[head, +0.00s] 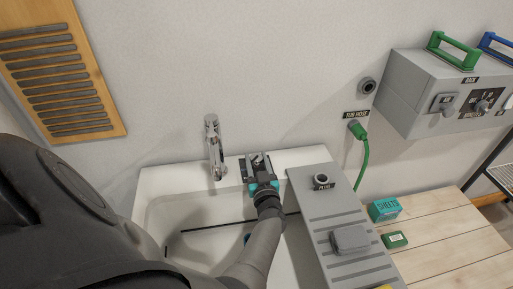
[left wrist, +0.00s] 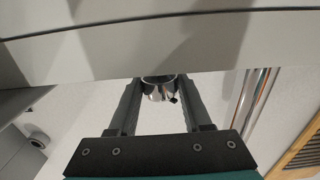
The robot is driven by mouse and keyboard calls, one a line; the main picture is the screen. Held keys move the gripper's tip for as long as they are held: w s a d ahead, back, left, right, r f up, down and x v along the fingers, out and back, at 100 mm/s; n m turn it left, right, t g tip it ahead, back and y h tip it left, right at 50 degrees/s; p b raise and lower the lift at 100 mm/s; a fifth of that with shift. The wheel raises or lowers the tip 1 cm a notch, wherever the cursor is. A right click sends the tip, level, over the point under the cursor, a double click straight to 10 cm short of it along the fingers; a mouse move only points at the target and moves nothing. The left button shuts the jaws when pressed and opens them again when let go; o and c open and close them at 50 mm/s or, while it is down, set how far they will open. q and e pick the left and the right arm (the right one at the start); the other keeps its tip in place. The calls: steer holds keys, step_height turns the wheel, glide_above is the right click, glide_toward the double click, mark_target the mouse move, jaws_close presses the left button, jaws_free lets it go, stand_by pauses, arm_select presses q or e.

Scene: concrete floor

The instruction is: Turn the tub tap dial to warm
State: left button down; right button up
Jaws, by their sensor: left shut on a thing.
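The white tub (head: 154,184) stands against the wall, with a chrome tap (head: 213,140) upright on its back rim. My left gripper (head: 257,163) is at the back rim, just right of the tap. In the left wrist view, a small chrome dial (left wrist: 160,91) with a dark nub sits between the two fingers of my left gripper (left wrist: 161,84). The gripper is shut on it. The fingers largely hide the dial in the head view, and I cannot read its setting. My right gripper is not in view.
A grey ridged board (head: 325,213) lies across the tub's right side. A slatted wooden bench (head: 440,225) with a teal box (head: 384,209) and a green box (head: 394,240) is further right. A green hose (head: 365,160) and a grey wall unit (head: 418,98) are on the wall.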

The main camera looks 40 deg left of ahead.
arm_select(q)
steer(key=shift+w+r, duration=0.1)
stand_by(0.3)
steer(key=shift+c, duration=1.7)
jaws_free()
